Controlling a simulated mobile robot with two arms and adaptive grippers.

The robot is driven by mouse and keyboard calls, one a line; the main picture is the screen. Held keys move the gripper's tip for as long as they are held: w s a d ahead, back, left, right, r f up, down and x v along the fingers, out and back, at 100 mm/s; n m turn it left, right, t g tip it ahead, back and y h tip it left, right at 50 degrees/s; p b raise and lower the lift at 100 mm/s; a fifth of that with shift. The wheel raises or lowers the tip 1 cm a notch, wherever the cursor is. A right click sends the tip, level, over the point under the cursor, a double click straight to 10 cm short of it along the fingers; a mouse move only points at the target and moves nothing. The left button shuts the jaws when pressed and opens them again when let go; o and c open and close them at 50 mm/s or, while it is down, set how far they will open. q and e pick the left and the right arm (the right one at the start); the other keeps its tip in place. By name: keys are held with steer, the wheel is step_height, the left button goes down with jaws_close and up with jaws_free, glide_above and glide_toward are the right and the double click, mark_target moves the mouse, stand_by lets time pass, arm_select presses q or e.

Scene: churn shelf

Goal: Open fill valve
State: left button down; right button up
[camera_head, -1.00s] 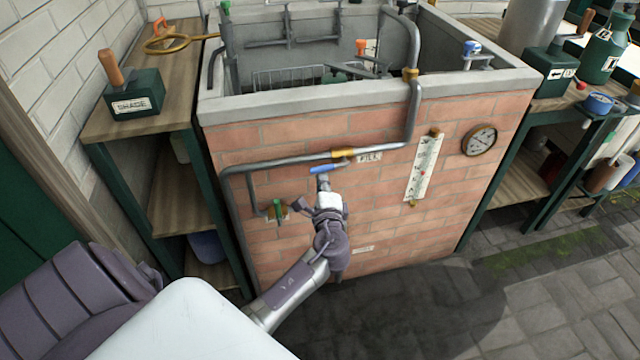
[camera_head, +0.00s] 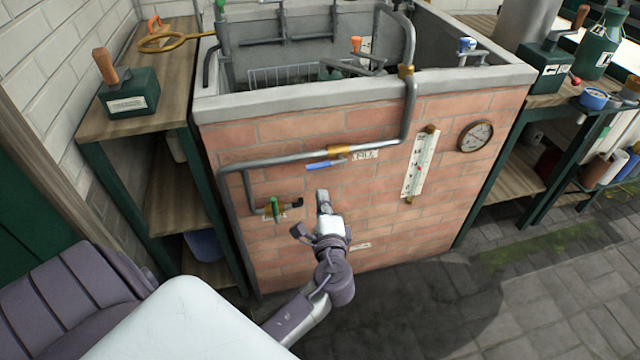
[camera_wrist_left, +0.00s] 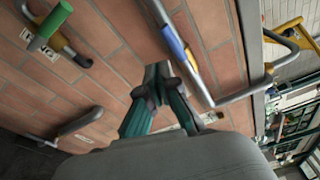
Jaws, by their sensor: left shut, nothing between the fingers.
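The fill valve is on the grey pipe along the brick tank's front. Its blue lever (camera_head: 324,165) lies roughly along the pipe, just below the brass body (camera_head: 340,151), beside a white FILL label (camera_head: 364,155). The wrist view also shows the blue lever (camera_wrist_left: 174,42) lying close along the pipe. My left gripper (camera_head: 323,194) is shut and empty, below the lever and apart from it. In the wrist view its closed fingers (camera_wrist_left: 156,78) are in front of the bricks, to the lower left of the lever. My right gripper is not in view.
A green-handled tap (camera_head: 275,208) sits lower left on the tank front. A white gauge strip (camera_head: 420,163) and a round dial (camera_head: 475,135) are to the right. Wooden shelves flank the tank. The paved floor (camera_head: 560,300) at right is clear.

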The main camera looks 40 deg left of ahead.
arm_select(q)
steer(key=v, duration=0.4)
steer(key=shift+s+d, duration=0.1)
steer(key=shift+f, duration=0.1)
stand_by(0.3)
